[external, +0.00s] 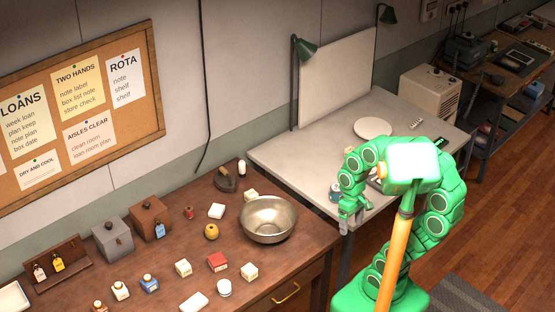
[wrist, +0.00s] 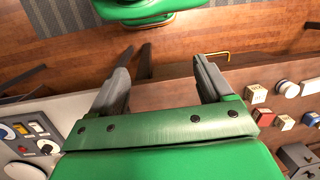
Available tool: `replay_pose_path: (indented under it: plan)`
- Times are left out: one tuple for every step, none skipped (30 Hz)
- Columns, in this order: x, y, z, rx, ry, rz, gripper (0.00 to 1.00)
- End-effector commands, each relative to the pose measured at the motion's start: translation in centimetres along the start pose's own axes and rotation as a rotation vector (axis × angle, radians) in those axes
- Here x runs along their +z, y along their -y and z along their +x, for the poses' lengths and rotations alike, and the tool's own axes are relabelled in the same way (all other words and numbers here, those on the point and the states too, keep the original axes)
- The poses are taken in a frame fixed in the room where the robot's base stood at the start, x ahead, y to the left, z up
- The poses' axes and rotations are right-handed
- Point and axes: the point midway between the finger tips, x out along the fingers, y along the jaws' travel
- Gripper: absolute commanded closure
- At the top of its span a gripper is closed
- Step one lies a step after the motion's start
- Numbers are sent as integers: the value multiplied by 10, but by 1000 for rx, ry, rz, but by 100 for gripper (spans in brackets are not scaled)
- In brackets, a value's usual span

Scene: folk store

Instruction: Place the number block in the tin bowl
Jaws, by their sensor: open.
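The tin bowl (external: 268,219) is a shiny metal bowl on the brown wooden table, near its right end. Several small cube blocks lie on this table: a cream one (external: 249,271) nearest the front edge, a red one with pale sides (external: 217,262), and another cream one (external: 183,267). The marks are too small to tell which is the number block. The front cream block also shows at right in the wrist view (wrist: 256,94), with a dark mark. My gripper (external: 351,224) is open and empty, right of the bowl, by the grey table's edge; its fingers (wrist: 162,62) are spread apart.
A white round jar (external: 224,288), a yellow round pot (external: 211,231), a dark iron (external: 227,180) and small bottles share the brown table. Two boxes stand at its left. The grey table (external: 300,150) holds a white plate (external: 373,128). A drawer handle (external: 286,294) juts out in front.

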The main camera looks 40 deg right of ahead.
Motion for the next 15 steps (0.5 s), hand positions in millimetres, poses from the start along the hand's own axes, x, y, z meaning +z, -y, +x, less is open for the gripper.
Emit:
replay_pose_path:
  plan:
    - [-8, -23, -10, 67, -21, 71, 20]
    - [-15, -21, -15, 60, -28, 73, 20]
    - [-24, -18, -22, 47, -39, 77, 20]
    - [-31, -16, -28, 37, -46, 80, 20]
    - [-38, -14, -34, 26, -53, 84, 20]
    - [-50, -10, -42, 11, -66, 88, 20]
    - [-59, -8, -49, 0, -76, 91, 20]
    - [-67, -6, -56, -11, -87, 93, 20]
    - [-79, -4, -65, -22, -102, 96, 20]
    - [-89, -3, -72, -31, -116, 97, 20]
    - [-98, -2, -80, -41, -129, 98, 20]
    - [-111, -1, -87, -51, -142, 101, 20]
    - [-120, 0, -94, -60, -153, 102, 20]
    - [-130, 1, -100, -68, -166, 103, 20]
    - [-143, 1, -109, -78, -180, 105, 20]
